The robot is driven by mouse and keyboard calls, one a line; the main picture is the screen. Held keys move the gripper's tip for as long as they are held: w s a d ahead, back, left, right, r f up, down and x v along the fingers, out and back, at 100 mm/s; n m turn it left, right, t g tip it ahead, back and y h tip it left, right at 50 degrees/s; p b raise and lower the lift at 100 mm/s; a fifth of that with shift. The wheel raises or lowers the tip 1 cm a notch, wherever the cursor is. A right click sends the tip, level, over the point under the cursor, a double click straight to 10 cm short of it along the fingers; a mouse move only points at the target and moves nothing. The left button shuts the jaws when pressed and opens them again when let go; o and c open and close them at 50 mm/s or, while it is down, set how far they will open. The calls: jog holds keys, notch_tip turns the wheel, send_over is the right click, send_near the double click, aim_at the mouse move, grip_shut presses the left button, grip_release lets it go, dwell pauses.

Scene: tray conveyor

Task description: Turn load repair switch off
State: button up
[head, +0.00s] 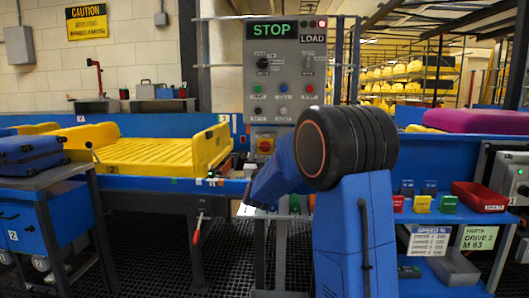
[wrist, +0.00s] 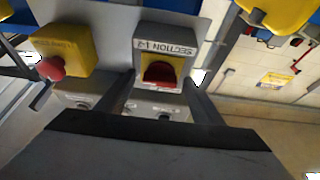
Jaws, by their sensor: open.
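A grey control panel (head: 285,75) stands upright behind my arm in the head view, with a black rotary knob (head: 263,63), a lighter switch (head: 308,65) under a "LOAD" label and rows of buttons. Its small labels are unreadable, so I cannot tell which control is the load repair switch. The wrist view is upside down. It shows a grey box marked "SECTION 1-2" with a red rotary handle (wrist: 158,73) on a yellow plate, and a yellow box with a red button (wrist: 50,68). My gripper (wrist: 122,95) is open and apart from these boxes; the head view hides its fingertips.
A yellow tray (head: 150,167) sits on the blue conveyor at left. A blue suitcase (head: 30,154) lies on a cart at far left. A red-handled lever (head: 196,229) hangs below the conveyor. A red bin (head: 480,196) stands on the blue shelf unit at right.

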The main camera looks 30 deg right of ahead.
jog(key=shift+w, duration=0.1)
jog(key=c, duration=1)
jog(key=shift+d, duration=0.1)
jog(key=shift+c, duration=0.2)
jog(key=shift+n, duration=0.3)
jog(key=n+y, duration=0.1)
jog(key=n, duration=0.1)
jog(key=n+t+y, duration=0.1)
jog(key=n, duration=0.2)
jog(key=shift+d+r+y, duration=0.1)
jog(key=shift+d+y, duration=0.05)
jog(key=shift+y, duration=0.25)
jog(key=n+y, duration=0.1)
jog(key=n, duration=0.2)
jog(key=n+y, duration=0.2)
jog(key=n, duration=0.2)
jog(key=shift+s+d+r+y, duration=0.1)
jog(key=shift+s+y, duration=0.1)
jog(key=shift+y, duration=0.1)
jog(key=n+y, duration=0.1)
jog(key=n, duration=0.4)
jog(key=shift+r+n+g+y, duration=0.15)
jog(key=shift+n+g+y, duration=0.15)
jog(key=shift+g+y, duration=0.1)
jog(key=n+g, duration=0.1)
jog(key=n, duration=0.3)
jog(key=shift+y, duration=0.3)
